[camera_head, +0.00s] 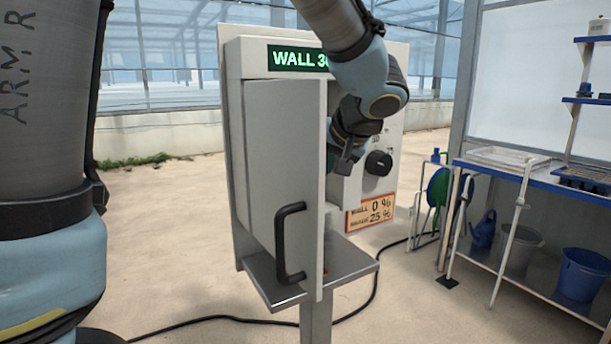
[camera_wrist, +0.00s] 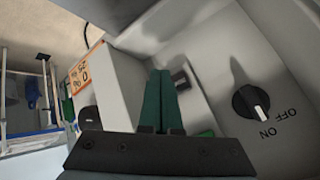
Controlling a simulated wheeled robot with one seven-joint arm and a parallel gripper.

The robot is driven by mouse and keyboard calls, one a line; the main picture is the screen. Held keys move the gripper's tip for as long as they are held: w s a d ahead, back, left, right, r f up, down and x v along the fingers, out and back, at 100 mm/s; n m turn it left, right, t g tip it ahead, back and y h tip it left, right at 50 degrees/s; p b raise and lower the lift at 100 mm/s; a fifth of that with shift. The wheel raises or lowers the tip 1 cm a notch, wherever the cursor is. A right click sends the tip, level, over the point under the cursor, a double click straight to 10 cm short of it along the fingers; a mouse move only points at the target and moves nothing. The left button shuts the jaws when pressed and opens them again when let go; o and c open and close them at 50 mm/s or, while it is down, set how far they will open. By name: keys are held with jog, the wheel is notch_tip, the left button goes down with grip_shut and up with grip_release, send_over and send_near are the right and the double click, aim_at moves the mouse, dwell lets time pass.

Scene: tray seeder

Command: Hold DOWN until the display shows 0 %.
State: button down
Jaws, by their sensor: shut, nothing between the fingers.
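The green display (camera_head: 298,59) at the top of the grey control box reads "WALL 3" with the rest hidden behind my arm. My gripper (camera_head: 342,160) is in front of the box's panel, partly hidden by the open door. In the wrist view its green fingers (camera_wrist: 159,76) are shut with nothing between them. A small dark button or switch (camera_wrist: 180,80) shows just beside the fingertips; its label is not readable, and I cannot tell whether they touch. No DOWN label is legible.
The open door (camera_head: 287,170) with a black handle (camera_head: 288,243) stands left of my gripper. A black knob (camera_head: 378,163) and an orange label (camera_head: 370,212) reading "WALL 0 %" are at right. An ON/OFF knob (camera_wrist: 251,101) shows in the wrist view. A shelf sits below.

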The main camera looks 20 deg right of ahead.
jog(key=shift+w+a+r+p, duration=0.1)
jog(key=shift+w+p, duration=0.2)
jog(key=shift+w, duration=0.15)
jog(key=shift+w+a+r+p, duration=0.1)
jog(key=shift+w+p, duration=0.15)
jog(key=shift+w, duration=0.15)
jog(key=shift+w+f, duration=0.15)
jog(key=shift+w, duration=0.2)
jog(key=shift+w+a+p, duration=0.15)
jog(key=shift+w+p, duration=0.15)
jog(key=shift+p, duration=0.55)
dwell(0.6)
jog(key=shift+w, duration=0.1)
jog(key=shift+w+p, duration=0.45)
jog(key=shift+p, duration=0.3)
dwell(4.5)
